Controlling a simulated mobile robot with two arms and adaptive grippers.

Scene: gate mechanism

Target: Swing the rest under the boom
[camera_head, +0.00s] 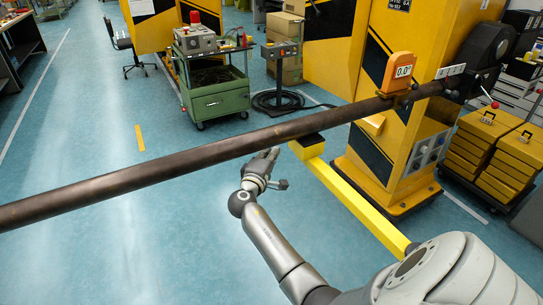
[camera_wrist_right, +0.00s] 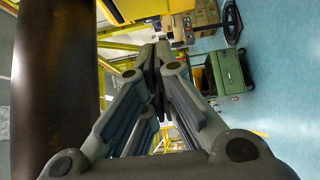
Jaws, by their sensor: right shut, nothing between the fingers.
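The boom (camera_head: 180,157) is a long dark brown bar that runs across the head view from the lower left to the gate housing at upper right. The rest (camera_head: 350,197) is a yellow arm with a black pad (camera_head: 307,145) at its far end. The pad shows just below the boom's near edge; I cannot tell how far it lies underneath. My right gripper (camera_head: 274,153) is shut and empty, left of the pad and close to the boom's lower edge. In the wrist view its fingertips (camera_wrist_right: 155,62) are together, with the boom (camera_wrist_right: 48,90) at left. My left gripper is out of view.
A yellow and black gate cabinet (camera_head: 400,120) stands at right, with an orange "0.0°" indicator (camera_head: 401,70) by the boom. A green cart (camera_head: 215,95) stands behind the boom. The blue floor at left is clear.

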